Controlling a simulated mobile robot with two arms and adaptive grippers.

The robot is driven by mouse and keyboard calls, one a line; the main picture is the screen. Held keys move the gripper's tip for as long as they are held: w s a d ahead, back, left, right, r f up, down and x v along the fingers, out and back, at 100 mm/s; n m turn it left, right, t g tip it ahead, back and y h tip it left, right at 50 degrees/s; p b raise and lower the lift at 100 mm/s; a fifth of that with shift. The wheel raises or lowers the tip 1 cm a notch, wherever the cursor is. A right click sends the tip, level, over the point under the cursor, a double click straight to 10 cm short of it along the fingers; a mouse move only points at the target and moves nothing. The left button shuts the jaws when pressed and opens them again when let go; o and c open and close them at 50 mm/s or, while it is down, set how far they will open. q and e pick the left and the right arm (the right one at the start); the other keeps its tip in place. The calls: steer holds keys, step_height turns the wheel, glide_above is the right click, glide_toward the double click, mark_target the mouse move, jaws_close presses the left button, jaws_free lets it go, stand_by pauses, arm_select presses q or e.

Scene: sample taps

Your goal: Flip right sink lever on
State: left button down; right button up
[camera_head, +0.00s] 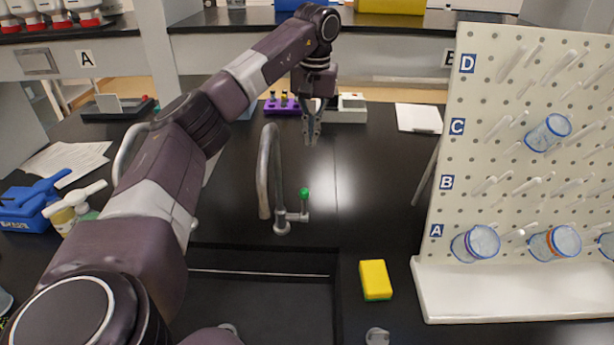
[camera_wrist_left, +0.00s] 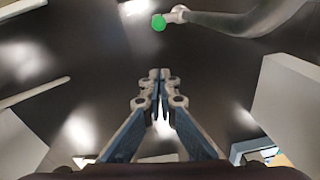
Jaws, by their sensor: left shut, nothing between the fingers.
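The right sink tap (camera_head: 268,170) is a grey gooseneck spout standing behind the sink. Its lever has a green end (camera_head: 304,194) on the right side of the tap base. In the left wrist view the green lever end (camera_wrist_left: 159,22) shows at the top, with the grey tap (camera_wrist_left: 235,20) to its right. My left gripper (camera_head: 311,142) is shut and empty, pointing down above the counter, behind and above the lever and apart from it. Its closed fingertips show in the left wrist view (camera_wrist_left: 160,73). A second tap (camera_head: 128,150) is partly hidden behind my left arm. My right gripper is not in view.
A yellow sponge (camera_head: 375,279) lies right of the black sink (camera_head: 260,262). A white pegboard (camera_head: 520,150) with beakers stands at the right. A purple tube rack (camera_head: 282,106) stands behind my gripper. The counter right of the lever is clear.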

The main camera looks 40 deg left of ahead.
arm_select(q)
steer(key=p, duration=0.3)
glide_above(304, 206)
steer(key=w+a, duration=0.3)
steer(key=w, duration=0.3)
step_height(304, 206, down, 10)
steer(key=s, duration=0.1)
steer(key=s+d+p, duration=0.1)
steer(key=s, duration=0.1)
steer(key=shift+s+d+f+p, duration=0.2)
steer(key=shift+d+f+p, duration=0.1)
steer(key=shift+f, duration=0.1)
